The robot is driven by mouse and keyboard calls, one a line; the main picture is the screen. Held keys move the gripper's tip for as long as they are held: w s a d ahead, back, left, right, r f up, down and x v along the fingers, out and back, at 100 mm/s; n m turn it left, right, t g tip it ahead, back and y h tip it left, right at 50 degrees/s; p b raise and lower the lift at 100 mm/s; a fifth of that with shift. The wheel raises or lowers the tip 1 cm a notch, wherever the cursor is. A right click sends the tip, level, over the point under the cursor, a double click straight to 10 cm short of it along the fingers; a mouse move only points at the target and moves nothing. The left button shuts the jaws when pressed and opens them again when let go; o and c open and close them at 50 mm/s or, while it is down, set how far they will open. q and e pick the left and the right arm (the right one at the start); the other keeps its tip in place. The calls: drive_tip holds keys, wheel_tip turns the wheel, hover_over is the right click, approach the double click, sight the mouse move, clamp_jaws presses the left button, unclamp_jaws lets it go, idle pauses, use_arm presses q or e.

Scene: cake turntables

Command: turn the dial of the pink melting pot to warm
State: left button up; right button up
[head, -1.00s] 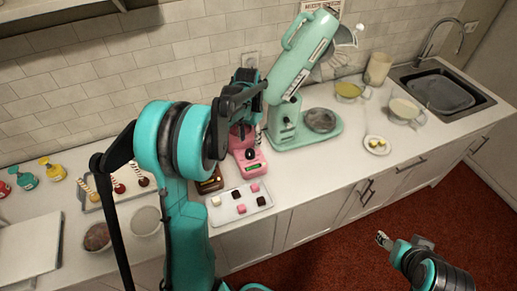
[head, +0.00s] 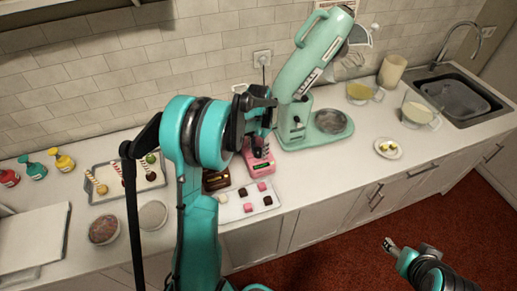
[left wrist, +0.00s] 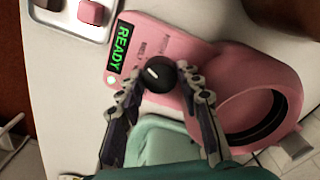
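The pink melting pot (head: 262,166) stands on the counter below the green mixer. In the left wrist view the pot (left wrist: 200,50) shows its round opening, a green READY display (left wrist: 120,48) and a black dial (left wrist: 158,75) with a white mark.
A tray of pink and brown sweets (head: 245,203) lies right in front of the pot. The green stand mixer (head: 322,60) stands behind and right of it. A plate (head: 388,149) and bowls stand farther right. A tray of cake pops (head: 108,186) is on the left.

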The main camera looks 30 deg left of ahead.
sight(258, 150)
use_arm(q)
drive_tip(key=shift+n, duration=0.4)
drive_tip(key=n+b, duration=0.1)
drive_tip(key=n, duration=0.3)
drive_tip(key=shift+n, duration=2.5)
drive_tip(key=o, duration=0.9)
drive_tip(key=shift+r, duration=0.1)
wheel_tip(258, 150, up, 12)
drive_tip(key=shift+f, duration=0.1)
